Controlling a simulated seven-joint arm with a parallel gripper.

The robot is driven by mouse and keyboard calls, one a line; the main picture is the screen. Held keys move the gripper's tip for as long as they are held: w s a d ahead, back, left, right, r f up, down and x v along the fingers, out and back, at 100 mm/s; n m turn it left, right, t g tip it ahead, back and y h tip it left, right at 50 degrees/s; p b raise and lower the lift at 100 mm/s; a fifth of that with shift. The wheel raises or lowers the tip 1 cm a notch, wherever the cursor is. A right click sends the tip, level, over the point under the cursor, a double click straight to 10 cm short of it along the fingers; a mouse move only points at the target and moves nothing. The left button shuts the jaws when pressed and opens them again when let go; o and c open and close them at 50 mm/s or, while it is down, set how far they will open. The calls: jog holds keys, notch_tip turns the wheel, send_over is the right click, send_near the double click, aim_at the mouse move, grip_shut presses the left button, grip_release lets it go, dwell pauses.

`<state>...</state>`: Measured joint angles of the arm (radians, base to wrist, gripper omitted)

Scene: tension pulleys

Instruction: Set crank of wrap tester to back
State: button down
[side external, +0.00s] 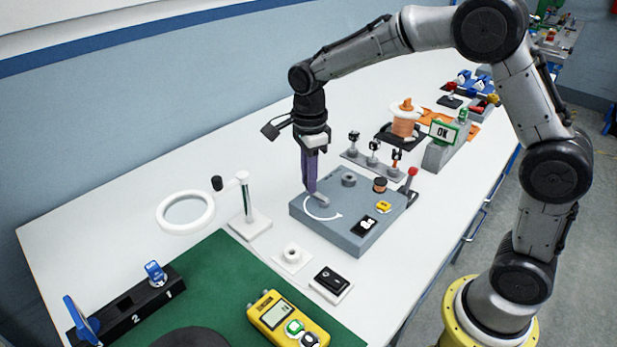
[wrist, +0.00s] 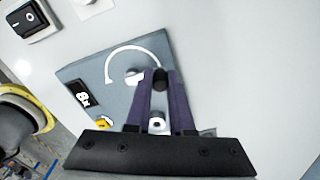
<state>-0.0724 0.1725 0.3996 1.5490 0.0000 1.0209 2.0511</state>
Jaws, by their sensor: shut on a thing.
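The wrap tester (side external: 372,232) is a blue-grey box on the white table, with a white curved arrow on its top; it also shows in the wrist view (wrist: 111,105). Its crank (side external: 323,200) lies by the arrow. In the wrist view, the silver end of the crank (wrist: 133,77) sits inside the arc, and a dark knob is between my fingertips. My gripper (side external: 311,191) points down with purple fingers, shut on the crank knob; it also shows in the wrist view (wrist: 159,77). The fingers partly hide the crank in both views.
A ring magnifier (side external: 186,212) stands left. A black switch (side external: 332,281) and yellow meter (side external: 287,318) are in front. A post rack (side external: 373,160) stands behind.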

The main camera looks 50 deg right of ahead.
jog(key=shift+w+r, duration=0.1)
jog(key=shift+r, duration=0.05)
jog(key=c, duration=0.8)
grip_release()
notch_tip(320, 180, up, 14)
jog(key=shift+f, duration=0.15)
